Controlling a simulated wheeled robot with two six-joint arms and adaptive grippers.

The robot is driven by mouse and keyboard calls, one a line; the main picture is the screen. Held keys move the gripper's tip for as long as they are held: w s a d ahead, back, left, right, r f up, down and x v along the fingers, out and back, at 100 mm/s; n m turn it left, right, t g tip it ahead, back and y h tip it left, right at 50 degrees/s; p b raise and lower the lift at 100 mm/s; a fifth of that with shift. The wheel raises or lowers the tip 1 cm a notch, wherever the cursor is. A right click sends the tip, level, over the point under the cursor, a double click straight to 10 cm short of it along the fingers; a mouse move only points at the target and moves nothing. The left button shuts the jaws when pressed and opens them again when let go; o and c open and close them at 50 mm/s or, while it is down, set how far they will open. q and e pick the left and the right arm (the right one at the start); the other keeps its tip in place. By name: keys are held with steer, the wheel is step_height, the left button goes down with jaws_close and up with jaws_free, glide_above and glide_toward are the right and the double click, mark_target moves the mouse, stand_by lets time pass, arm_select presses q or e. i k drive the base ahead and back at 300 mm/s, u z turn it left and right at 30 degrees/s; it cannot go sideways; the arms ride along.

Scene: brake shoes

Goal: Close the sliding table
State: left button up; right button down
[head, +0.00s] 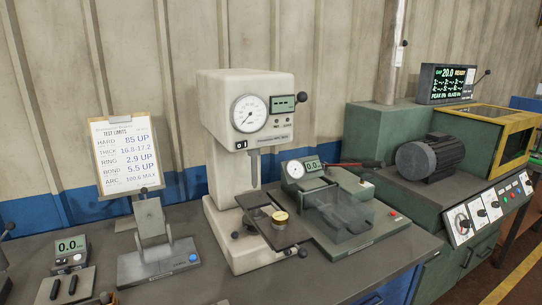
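The sliding table appears to be the dark flat plate (293,236) on the base of the cream-coloured tester (220,130) in the head view. It reaches out toward the front right, past the spindle (255,172) above its rear part. A brass-coloured round piece (280,217) sits on the plate. A small dark knob (303,253) shows near the plate's front edge. Neither of my grippers can be made out in this view.
A green device with a clear guard (345,222) stands close to the right of the plate. A grey stand (155,255) and a clipboard (126,155) are to the left. A green machine with a motor (430,157) is at the right. The front bench top (345,280) is clear.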

mark_target(281, 238)
steer(key=k, duration=0.5)
steer(key=u, duration=1.05)
steer(key=i, duration=0.15)
steer(key=z, duration=0.15)
